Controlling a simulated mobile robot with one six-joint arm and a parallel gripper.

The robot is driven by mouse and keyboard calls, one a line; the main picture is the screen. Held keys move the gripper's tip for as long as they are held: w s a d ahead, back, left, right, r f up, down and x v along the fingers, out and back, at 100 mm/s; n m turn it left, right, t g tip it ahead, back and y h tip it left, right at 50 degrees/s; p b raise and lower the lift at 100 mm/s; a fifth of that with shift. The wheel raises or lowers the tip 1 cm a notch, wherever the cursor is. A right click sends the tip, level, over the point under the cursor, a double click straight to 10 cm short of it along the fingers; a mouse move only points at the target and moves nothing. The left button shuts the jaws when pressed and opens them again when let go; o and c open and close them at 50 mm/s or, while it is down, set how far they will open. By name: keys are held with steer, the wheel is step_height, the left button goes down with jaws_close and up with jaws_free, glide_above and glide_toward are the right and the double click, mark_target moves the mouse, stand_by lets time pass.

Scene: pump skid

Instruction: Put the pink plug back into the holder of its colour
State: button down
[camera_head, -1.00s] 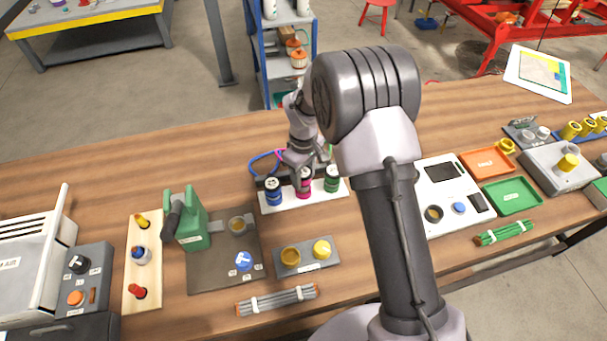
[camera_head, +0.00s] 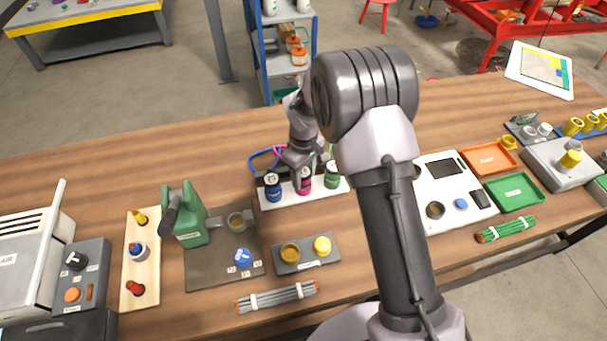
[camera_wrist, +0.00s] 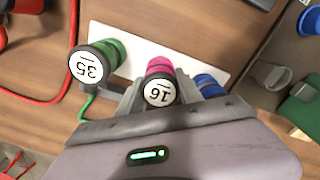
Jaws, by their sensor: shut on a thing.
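The pink plug (camera_head: 304,187) stands between the blue plug (camera_head: 272,187) and the green plug (camera_head: 332,176) at the white holder plate (camera_head: 290,200). My gripper (camera_head: 302,166) reaches down over it from behind. In the wrist view the pink plug (camera_wrist: 160,68), its round end marked 16, sits between the jaws of my gripper (camera_wrist: 158,92), which are shut on it. The green plug (camera_wrist: 100,58), marked 35, and the blue plug (camera_wrist: 208,86) are close on either side. My gripper hides the pink holder, so I cannot tell how far the plug is seated.
Blue and pink cables (camera_head: 264,160) loop behind the plate. A green clamp tool (camera_head: 188,222) stands to the left. A grey block with two yellow caps (camera_head: 306,253) and a grey rod bundle (camera_head: 277,296) lie in front. Bare wood lies behind the plate.

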steer(key=c, duration=0.7)
jaws_free()
step_height(320, 180, up, 17)
steer(key=p, duration=0.5)
steer(key=shift+r, duration=0.2)
